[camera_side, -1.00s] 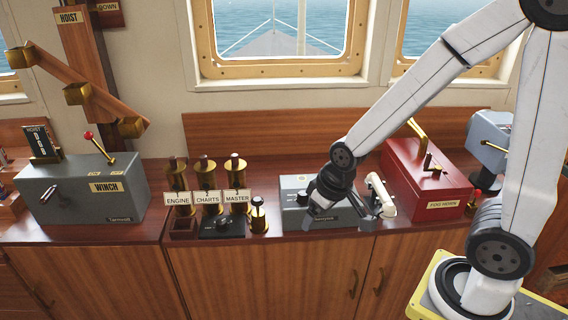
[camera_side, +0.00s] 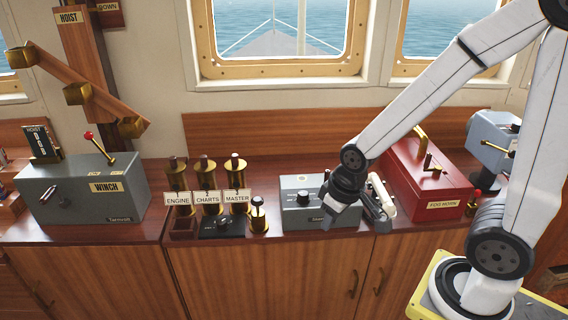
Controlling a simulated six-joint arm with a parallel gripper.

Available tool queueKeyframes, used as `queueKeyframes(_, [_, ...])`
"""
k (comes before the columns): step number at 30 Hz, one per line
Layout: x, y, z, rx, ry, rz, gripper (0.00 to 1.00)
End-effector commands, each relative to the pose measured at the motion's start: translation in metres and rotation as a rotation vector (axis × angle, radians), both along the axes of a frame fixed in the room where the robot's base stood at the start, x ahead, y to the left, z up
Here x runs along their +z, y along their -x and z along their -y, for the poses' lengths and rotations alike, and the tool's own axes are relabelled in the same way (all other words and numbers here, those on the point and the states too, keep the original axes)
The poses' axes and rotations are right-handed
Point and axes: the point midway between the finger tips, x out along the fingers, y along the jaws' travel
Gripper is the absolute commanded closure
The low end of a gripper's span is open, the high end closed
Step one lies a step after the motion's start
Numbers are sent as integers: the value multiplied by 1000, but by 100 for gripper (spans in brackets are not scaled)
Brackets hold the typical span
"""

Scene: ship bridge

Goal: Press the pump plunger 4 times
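No part is labelled as a pump. A small brass piece with a black knob on top (camera_side: 258,213) stands upright on the counter, right of the labelled brass cylinders; I cannot tell for sure that it is the pump plunger. My gripper (camera_side: 353,217) hangs well to its right, pointing down in front of the grey box with a dial (camera_side: 298,212). Its two dark fingers look spread apart, with nothing seen between them. The gripper and wrist hide the right part of that grey box.
A white handset (camera_side: 382,198) is close right of my gripper. The red fog horn box (camera_side: 428,185) with brass fittings stands further right. The counter's front edge is close below.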

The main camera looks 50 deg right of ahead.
Motion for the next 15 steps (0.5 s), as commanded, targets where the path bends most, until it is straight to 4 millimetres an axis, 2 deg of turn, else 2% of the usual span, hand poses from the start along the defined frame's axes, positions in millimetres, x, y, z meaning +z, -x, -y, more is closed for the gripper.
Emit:
queueKeyframes(1, [0,0,0,0,0,0,92])
queueKeyframes(2, [0,0,0,0,0,0,100])
queueKeyframes(15, [0,0,0,0,0,0,100])
